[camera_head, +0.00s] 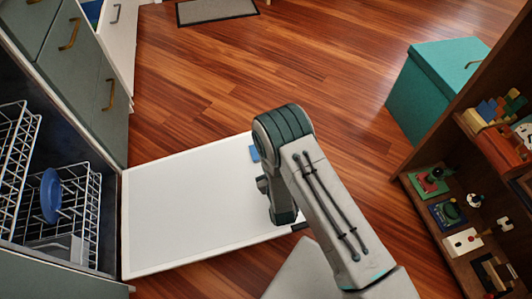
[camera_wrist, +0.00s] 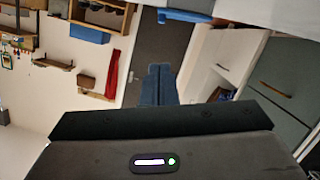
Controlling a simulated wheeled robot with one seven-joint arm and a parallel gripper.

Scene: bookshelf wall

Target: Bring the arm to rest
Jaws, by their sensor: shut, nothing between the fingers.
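My arm reaches up from the lower right of the head view and bends over the lowered white door. My gripper (camera_wrist: 161,84) shows in the wrist view as two dark blue fingers close together, with nothing between them. In the head view the gripper is mostly hidden by my own arm. A small blue patch shows just left of the arm there; I cannot tell whether it is a fingertip.
The white dishwasher door (camera_head: 180,205) lies open below my arm. A wire rack (camera_head: 90,215) holds a blue dish (camera_head: 50,195). A wooden shelf (camera_head: 425,165) with toys and a teal box (camera_head: 415,95) stand right. The wooden floor (camera_head: 220,80) beyond is clear up to a mat (camera_head: 217,10).

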